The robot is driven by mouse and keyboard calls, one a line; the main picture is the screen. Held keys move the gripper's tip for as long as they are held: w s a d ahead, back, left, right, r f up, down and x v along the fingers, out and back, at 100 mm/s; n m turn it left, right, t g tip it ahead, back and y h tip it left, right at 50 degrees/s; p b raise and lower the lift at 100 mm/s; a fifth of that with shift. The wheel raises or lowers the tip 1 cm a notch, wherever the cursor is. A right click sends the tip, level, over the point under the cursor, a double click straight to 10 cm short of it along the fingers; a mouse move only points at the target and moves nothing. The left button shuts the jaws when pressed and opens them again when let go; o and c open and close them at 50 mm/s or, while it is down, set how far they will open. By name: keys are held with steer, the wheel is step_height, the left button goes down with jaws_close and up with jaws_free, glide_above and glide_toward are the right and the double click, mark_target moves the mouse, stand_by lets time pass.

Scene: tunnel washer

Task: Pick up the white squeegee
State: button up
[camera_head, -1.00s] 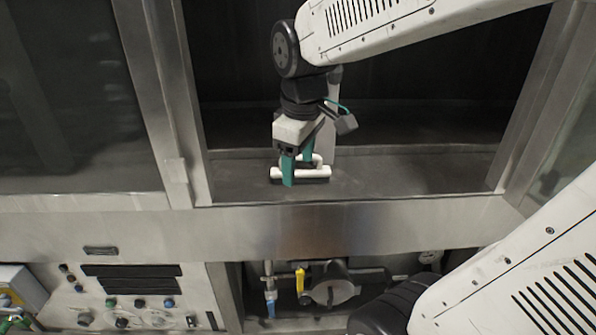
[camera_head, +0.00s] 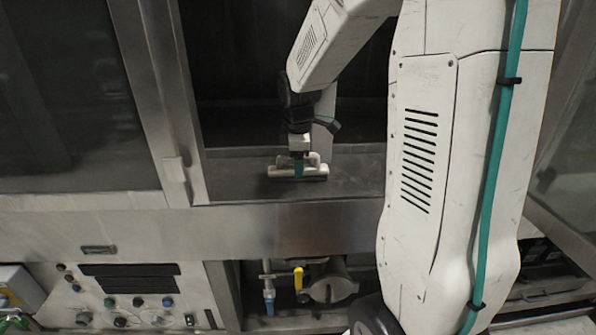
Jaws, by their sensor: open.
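The white squeegee (camera_head: 316,171) lies on the dark floor of the washer opening, near its front edge, with its long head running left to right. My gripper (camera_head: 298,172) points down at the squeegee's middle, with a green finger in front of its head. The jaws are open. The far finger and part of the squeegee's handle are hidden behind the gripper, so I cannot tell whether the fingers touch it.
A steel sill (camera_head: 290,228) runs below the opening, and a steel post (camera_head: 160,100) stands at its left. A pale upright piece (camera_head: 324,128) stands just behind the gripper. My arm covers the right side of the opening. A control panel (camera_head: 128,298) is at lower left.

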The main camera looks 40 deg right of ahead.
steer(key=shift+w+d+f, duration=0.1)
steer(key=shift+f, duration=0.7)
steer(key=c, duration=1.2)
steer(key=shift+r, duration=0.15)
steer(key=shift+r, duration=0.65)
step_height(320, 180, up, 2)
steer(key=shift+r, duration=0.15)
steer(key=s, duration=0.5)
steer(key=s+d, duration=0.1)
steer(key=s, duration=0.4)
steer(key=s+r, duration=0.1)
steer(key=s, duration=0.5)
steer(key=shift+d+r, duration=0.1)
steer(key=shift+d, duration=0.2)
